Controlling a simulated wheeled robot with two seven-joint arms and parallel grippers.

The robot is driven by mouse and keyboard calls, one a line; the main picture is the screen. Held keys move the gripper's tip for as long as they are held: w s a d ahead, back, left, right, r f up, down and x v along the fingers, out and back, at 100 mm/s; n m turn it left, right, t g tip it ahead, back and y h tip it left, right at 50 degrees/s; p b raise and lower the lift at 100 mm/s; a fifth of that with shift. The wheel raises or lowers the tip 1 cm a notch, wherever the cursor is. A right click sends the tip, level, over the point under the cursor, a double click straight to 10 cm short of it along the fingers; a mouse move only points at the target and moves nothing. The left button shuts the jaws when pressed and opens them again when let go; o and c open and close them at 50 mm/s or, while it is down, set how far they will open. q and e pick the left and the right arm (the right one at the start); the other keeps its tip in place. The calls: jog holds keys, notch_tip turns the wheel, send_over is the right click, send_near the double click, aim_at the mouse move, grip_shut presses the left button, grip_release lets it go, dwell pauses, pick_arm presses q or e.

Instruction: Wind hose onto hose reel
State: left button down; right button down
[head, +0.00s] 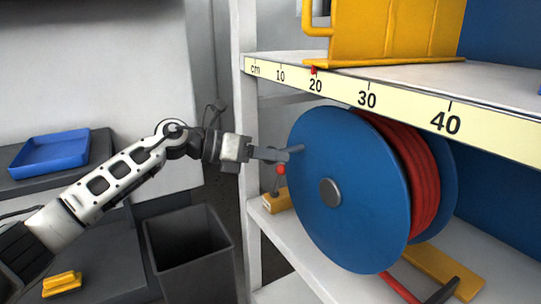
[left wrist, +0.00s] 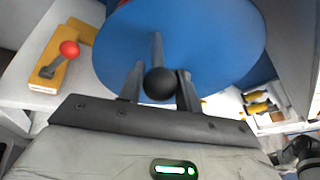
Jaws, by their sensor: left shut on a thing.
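The hose reel (head: 345,215) stands on the lower shelf, with large blue discs and a grey hub. Red hose (head: 418,175) is wound between the discs, and a red length (head: 398,288) runs along the shelf below. A grey crank handle (head: 296,149) sticks out near the front disc's upper left rim. My left gripper (head: 280,154) is shut on this handle. In the left wrist view, the handle's dark round knob (left wrist: 160,84) sits between the fingers, in front of the blue disc (left wrist: 205,40).
A yellow block with a red-knobbed lever (head: 278,200) stands left of the reel. The upper shelf (head: 400,75), with a centimetre scale, carries a yellow holder (head: 395,30). A dark bin (head: 188,250) and a blue tray (head: 50,153) are at the left.

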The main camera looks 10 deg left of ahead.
pick_arm(q)
jog(key=c, duration=1)
grip_release()
jog(key=v, duration=1.6)
